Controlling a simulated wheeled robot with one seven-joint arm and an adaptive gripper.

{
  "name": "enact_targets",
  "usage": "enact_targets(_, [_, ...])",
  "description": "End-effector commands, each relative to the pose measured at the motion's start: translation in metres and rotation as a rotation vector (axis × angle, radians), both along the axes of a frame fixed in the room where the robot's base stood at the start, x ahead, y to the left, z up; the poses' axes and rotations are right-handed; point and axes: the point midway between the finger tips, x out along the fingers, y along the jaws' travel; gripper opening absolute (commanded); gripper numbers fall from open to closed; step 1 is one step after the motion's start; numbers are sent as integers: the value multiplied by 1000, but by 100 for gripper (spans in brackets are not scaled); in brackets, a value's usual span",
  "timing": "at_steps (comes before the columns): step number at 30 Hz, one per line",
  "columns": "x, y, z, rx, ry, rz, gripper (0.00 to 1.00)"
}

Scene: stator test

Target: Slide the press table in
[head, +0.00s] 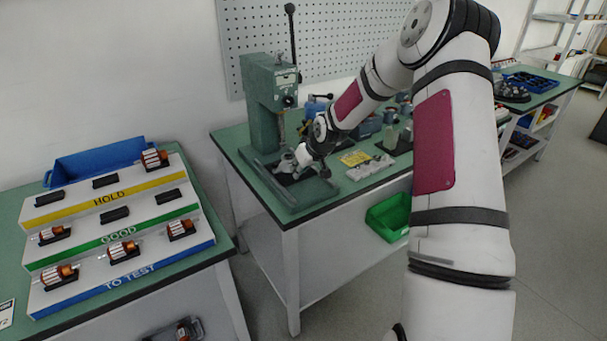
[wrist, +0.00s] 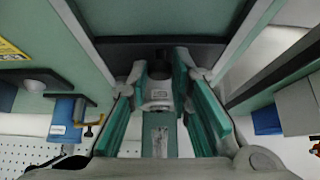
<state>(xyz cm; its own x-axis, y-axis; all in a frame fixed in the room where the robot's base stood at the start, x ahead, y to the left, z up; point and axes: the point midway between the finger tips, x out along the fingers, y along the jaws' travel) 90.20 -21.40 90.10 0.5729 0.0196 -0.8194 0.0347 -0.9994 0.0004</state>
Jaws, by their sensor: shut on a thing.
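The green arbor press (head: 268,90) stands on the near-left part of the green workbench, with its lever pointing up. Its base (head: 318,192) carries pale rails, and the press table lies low between them, mostly hidden by my gripper. My gripper (head: 298,163) is down at the front of the press, over the base. In the wrist view a dark plate of the press table (wrist: 150,52) lies between two pale rails. My gripper (wrist: 158,72) is shut on a part of the table there; the fingers hide most of the held part.
A stepped rack (head: 120,235) with HOLD, GOOD and TO TEST rows holds several copper-wound parts at left. A yellow label (head: 355,158) and grey pieces (head: 370,168) lie right of the press. A green bin (head: 390,217) hangs below the bench edge. Pegboard (head: 330,40) stands behind.

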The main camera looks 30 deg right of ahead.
Motion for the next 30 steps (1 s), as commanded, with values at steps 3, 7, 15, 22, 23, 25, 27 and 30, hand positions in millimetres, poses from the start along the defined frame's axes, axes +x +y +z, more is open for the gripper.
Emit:
enact_targets(3, [11, 1, -1, 0, -3, 1, 6])
enact_targets(7, [20, 1, -1, 0, -3, 1, 6])
enact_targets(15, [38, 2, -1, 0, -3, 0, 6])
enact_targets(22, [42, 2, 1, 1, -2, 1, 6])
enact_targets(23, [42, 2, 1, 1, -2, 1, 6])
enact_targets(25, [42, 2, 1, 0, -3, 0, 6])
enact_targets(27, [42, 2, 1, 0, -3, 0, 28])
enact_targets(30, [42, 2, 1, 0, -3, 0, 29])
